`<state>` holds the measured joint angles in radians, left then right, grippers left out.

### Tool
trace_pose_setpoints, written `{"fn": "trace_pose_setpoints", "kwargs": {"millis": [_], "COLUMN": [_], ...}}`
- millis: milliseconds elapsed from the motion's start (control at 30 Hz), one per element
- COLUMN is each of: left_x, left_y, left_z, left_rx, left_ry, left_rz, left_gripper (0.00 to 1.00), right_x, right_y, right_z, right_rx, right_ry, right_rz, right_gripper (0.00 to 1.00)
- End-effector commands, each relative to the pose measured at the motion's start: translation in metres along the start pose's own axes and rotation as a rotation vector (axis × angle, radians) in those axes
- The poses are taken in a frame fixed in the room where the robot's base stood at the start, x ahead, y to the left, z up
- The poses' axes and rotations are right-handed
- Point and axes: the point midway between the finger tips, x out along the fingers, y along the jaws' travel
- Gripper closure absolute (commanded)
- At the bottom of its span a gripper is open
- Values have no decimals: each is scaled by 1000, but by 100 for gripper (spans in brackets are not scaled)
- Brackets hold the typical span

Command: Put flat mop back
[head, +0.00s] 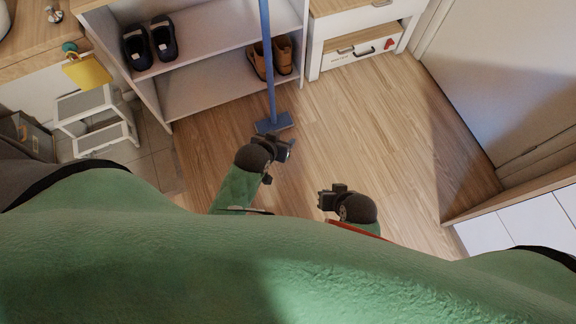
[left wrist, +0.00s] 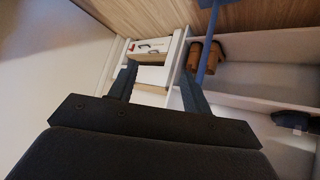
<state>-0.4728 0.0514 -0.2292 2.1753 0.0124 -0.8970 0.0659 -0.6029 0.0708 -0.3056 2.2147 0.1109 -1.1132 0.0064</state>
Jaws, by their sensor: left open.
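The flat mop is blue, with a long thin handle (head: 268,70) and a flat head (head: 274,123) on the wooden floor in front of the shelf. The handle runs out of the top of the head view. My left gripper (head: 288,150) is open and empty, just below the mop head in that view. In the left wrist view its two fingers (left wrist: 160,78) are spread apart, and the mop handle (left wrist: 207,45) shows beside the right finger, which partly hides it. My right gripper (head: 323,197) is low in the middle of the head view; its jaws are too small to read.
A white shelf (head: 213,90) holds dark shoes (head: 150,42) and brown boots (head: 272,58). A drawer unit (head: 360,45) stands to its right. A grey step stool (head: 95,118) and a yellow item (head: 87,72) are at left. The floor (head: 365,130) at centre right is clear.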

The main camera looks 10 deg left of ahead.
Motion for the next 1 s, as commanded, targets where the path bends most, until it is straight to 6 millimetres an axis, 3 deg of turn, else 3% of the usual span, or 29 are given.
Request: {"fn": "trace_pose_setpoints", "kwargs": {"millis": [33,100,200,300,1000], "left_x": [-10,-22,-37,-46,-49], "left_y": [16,35,53,64,66], "left_z": [32,65,98,114,122], "left_rx": [3,7,14,17,21], "left_ry": [-79,-169,-262,-310,-344], "left_rz": [35,77,122,147,153], "left_gripper": [51,51,51,51,51], "right_x": [0,0,1,2,1], "right_y": [0,0,0,0,2], "right_z": [0,1,2,3,4], "right_rx": [0,0,1,1,-2], "right_ry": [-1,-1,-4,-7,-23], "right_rz": [0,0,0,0,3], "right_gripper": [100,100,100,100,100]}}
